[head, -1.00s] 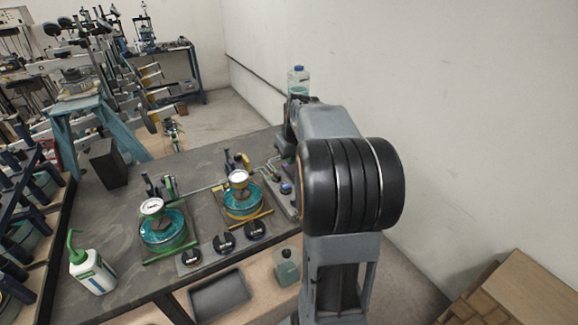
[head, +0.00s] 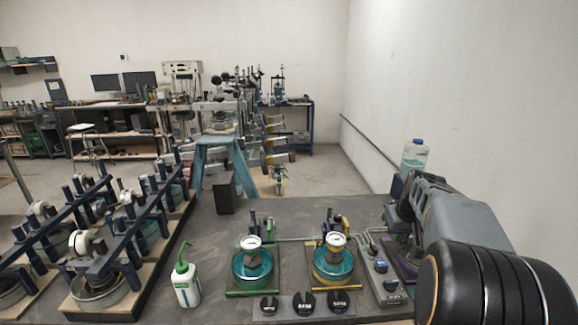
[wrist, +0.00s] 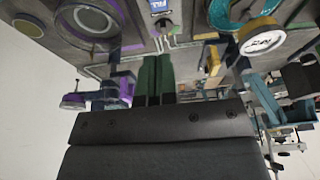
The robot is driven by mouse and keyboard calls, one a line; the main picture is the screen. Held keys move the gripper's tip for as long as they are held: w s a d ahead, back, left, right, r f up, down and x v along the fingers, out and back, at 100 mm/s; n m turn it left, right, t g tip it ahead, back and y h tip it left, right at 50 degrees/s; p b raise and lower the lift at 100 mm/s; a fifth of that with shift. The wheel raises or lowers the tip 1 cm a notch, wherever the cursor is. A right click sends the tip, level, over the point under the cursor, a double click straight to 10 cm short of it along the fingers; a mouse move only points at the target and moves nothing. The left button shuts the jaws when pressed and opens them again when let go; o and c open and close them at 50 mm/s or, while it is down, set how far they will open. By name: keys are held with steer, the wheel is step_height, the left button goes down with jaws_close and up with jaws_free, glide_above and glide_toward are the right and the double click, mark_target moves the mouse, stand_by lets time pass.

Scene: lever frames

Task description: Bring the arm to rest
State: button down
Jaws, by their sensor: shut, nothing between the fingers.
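My gripper (wrist: 157,72) shows in the wrist view as two dark fingers side by side, shut with nothing between them. In the head view my arm comes in from the lower right and reaches over the bench's right end; its fingertips cannot be made out there. A purple frame (head: 403,262) lies partly hidden by my arm. A lever frame with a green base (head: 252,292) and one with a yellow base (head: 333,286) stand to its left, each with a teal dish and a white-faced dial. I cannot tell whether the fingers touch anything.
A clear bottle (head: 414,156) stands behind my arm, near the right wall. A control box (head: 383,275) with knobs is close on its left. A white bottle with a green spout (head: 186,283) stands further left. Bare bench top (head: 205,240) lies between them.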

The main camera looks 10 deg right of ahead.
steer(key=s+a+f, duration=0.1)
steer(key=s+a, duration=0.6)
steer(key=a, duration=0.4)
steer(key=s+a+f+n, duration=0.1)
steer(key=s+a+f, duration=0.1)
steer(key=s+a, duration=0.5)
steer(key=a, duration=0.4)
steer(key=shift+s+a+t, duration=0.2)
steer(key=shift+t, duration=0.1)
